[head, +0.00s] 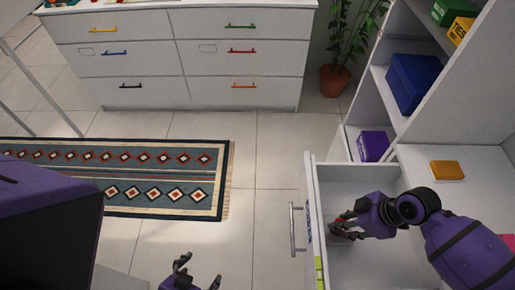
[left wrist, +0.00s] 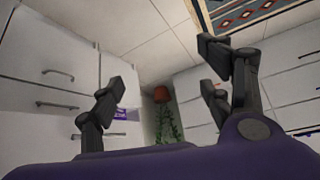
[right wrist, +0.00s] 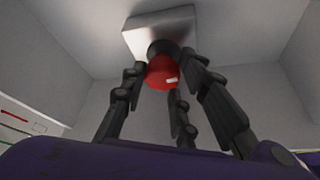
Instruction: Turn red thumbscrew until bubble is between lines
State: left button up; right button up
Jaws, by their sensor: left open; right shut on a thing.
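The red thumbscrew (right wrist: 161,73) shows in the right wrist view as a round red knob with a white mark, under a light grey block (right wrist: 160,32). My right gripper (right wrist: 165,85) has its dark fingers around the knob and is shut on it. In the head view my right gripper (head: 342,224) reaches into the open white drawer (head: 365,268), with a little red at its fingers. The bubble and its lines cannot be made out in any view. My left gripper (head: 198,273) is open and empty above the floor; its spread fingers also show in the left wrist view (left wrist: 165,85).
The drawer's front with its metal handle (head: 292,228) stands between my grippers. Shelves at the right hold a blue box (head: 413,82) and a purple box (head: 372,146). An orange block (head: 447,170) lies on the white top. A patterned rug (head: 150,180) covers floor at the left.

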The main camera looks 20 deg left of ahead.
jog(key=shift+w+r+m+t+p, duration=0.25)
jog(key=shift+r+m+t+p, duration=0.2)
jog(key=shift+m+p, duration=0.3)
jog(key=shift+f, duration=0.1)
jog(key=shift+f+m, duration=0.1)
jog(key=shift+m, duration=0.15)
jog(key=o, duration=1)
pick_arm(q)
jog(key=shift+w+d+r, duration=0.15)
jog(key=shift+w+r, duration=0.2)
jog(key=shift+r, duration=0.15)
jog(key=shift+w+d+r, duration=0.15)
jog(key=shift+w+r, duration=0.15)
jog(key=shift+r, duration=0.2)
jog(key=shift+a, duration=0.2)
pick_arm(e)
jog(key=shift+s+f, duration=0.1)
jog(key=shift+d, duration=0.1)
pick_arm(q)
jog(key=w, duration=0.2)
jog(key=w+r, duration=0.1)
jog(key=shift+d+t, duration=0.35)
jog(key=shift+t, duration=0.05)
pick_arm(e)
jog(key=v, duration=1.2)
